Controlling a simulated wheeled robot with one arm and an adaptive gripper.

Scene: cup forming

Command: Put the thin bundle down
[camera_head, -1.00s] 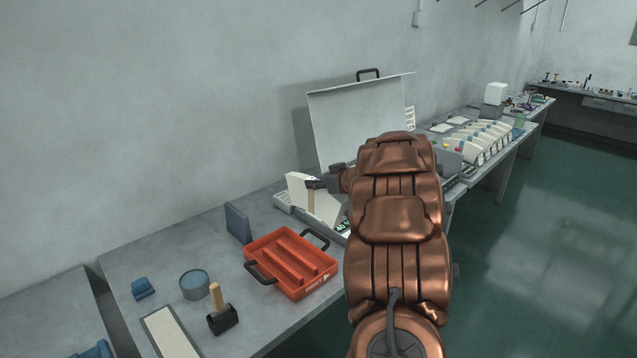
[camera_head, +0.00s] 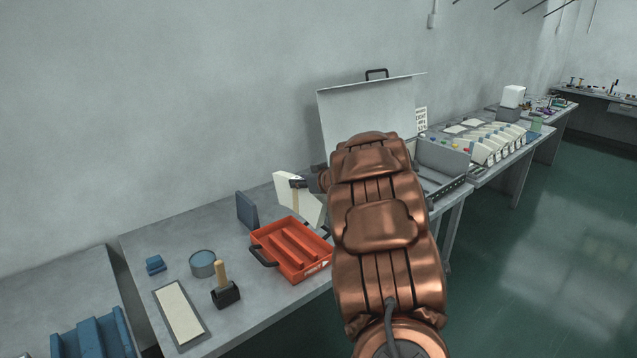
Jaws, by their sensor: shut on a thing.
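The thin bundle (camera_head: 310,206) shows as a cream, flat, tilted piece behind the far edge of the orange tray. My gripper (camera_head: 298,184), dark and small in the picture, is shut on it near its upper part. My copper-coloured arm comes in from the lower right and hides what lies right of the bundle. I cannot tell whether the bundle's lower edge touches the table.
The orange tray (camera_head: 268,237) has dark handles and stands on the grey table (camera_head: 180,240). An open case lid (camera_head: 370,106) stands behind.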

